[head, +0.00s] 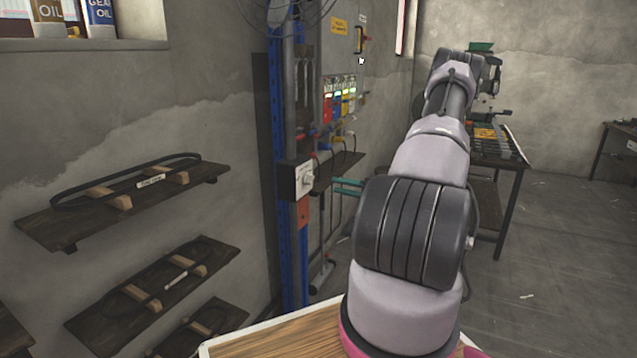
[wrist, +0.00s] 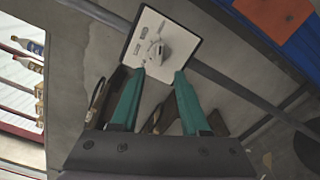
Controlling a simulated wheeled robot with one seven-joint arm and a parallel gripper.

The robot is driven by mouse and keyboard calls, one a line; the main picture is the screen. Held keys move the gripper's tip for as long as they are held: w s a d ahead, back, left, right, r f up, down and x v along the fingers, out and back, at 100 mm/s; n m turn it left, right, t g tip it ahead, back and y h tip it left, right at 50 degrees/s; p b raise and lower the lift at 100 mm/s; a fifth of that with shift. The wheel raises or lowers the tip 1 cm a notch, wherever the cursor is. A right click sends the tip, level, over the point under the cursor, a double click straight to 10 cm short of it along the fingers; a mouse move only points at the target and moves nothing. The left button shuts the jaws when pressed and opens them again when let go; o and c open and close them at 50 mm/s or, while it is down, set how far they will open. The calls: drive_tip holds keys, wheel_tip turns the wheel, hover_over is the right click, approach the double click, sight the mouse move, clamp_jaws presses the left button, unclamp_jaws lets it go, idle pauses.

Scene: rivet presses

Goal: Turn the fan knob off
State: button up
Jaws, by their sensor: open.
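The fan knob (head: 308,180) is a small light knob on the white face of a control box (head: 289,181) fixed to the blue post. In the wrist view the knob (wrist: 155,53) sits on the white plate (wrist: 176,27), just beyond my fingertips, with small markings to its left. My gripper (head: 335,187) has teal fingers pointing left at the box in the head view, with a gap between them and the knob. In the wrist view my gripper (wrist: 161,73) is open and empty, its fingers spread below the knob. The knob's exact setting is too small to read.
The blue post (head: 292,255) stands by the wall. A small shelf (head: 337,173) lies just behind my fingers. An electrical panel (head: 342,60) with coloured switches is above. Wall shelves with belts (head: 125,198) are at left, and a workbench (head: 497,160) is at back right.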

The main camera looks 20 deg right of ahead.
sight(309, 180)
drive_tip(key=x, duration=0.9)
drive_tip(key=shift+a, duration=0.15)
clamp_jaws()
